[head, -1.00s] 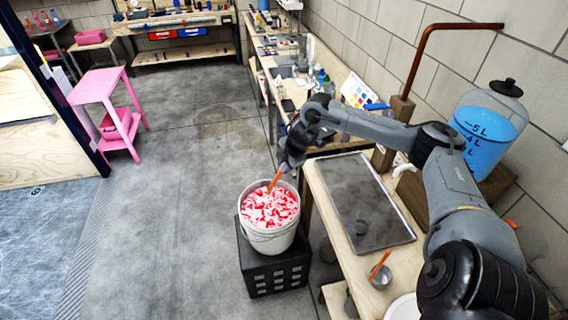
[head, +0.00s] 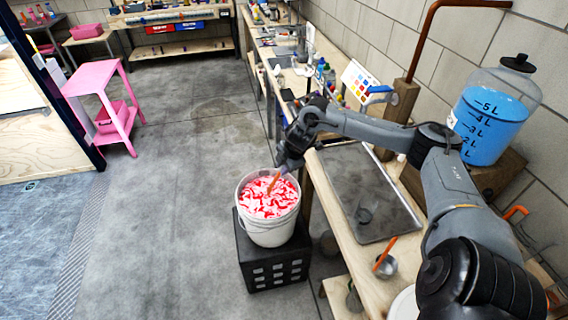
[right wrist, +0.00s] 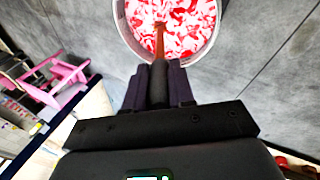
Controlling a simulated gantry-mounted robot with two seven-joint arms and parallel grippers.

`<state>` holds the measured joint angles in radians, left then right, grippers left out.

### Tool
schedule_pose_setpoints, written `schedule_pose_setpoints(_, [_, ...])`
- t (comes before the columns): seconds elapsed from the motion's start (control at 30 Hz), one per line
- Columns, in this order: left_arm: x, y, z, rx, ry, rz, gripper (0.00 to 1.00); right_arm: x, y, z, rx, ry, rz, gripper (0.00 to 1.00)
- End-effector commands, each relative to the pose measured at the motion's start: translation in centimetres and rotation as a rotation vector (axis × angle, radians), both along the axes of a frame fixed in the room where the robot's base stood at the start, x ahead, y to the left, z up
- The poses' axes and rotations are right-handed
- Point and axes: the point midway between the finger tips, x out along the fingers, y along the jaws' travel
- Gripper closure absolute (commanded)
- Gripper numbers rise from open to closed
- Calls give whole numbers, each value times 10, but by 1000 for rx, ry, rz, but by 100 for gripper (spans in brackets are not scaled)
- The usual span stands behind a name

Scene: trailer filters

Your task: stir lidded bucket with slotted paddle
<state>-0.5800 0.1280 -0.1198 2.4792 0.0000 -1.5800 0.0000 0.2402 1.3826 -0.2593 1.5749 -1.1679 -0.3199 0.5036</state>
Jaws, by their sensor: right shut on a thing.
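The white bucket (head: 270,232) stands upright on a black crate, with no lid on it. It holds red and white swirled contents (head: 266,196). My right gripper (head: 287,165) is above the bucket's far right rim. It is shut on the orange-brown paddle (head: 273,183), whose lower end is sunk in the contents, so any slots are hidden. In the right wrist view the paddle (right wrist: 160,42) runs from between the fingers (right wrist: 160,82) into the bucket (right wrist: 124,36). My left gripper is not in view.
The black crate (head: 275,268) stands against a wooden bench with a grey metal tray (head: 385,215). A small metal cup (head: 386,268) with an orange handle is on the bench. A blue-filled jar (head: 490,125) stands at the right. The floor left of the bucket is clear.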

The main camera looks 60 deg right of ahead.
Motion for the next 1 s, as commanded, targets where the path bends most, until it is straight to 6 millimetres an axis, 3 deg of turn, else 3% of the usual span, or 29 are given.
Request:
schedule_pose_setpoints(0.5, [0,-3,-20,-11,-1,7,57,0,0,-47,1,0,0,100])
schedule_pose_setpoints(1.0, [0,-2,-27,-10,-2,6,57,0,0,-67,1,0,1,100])
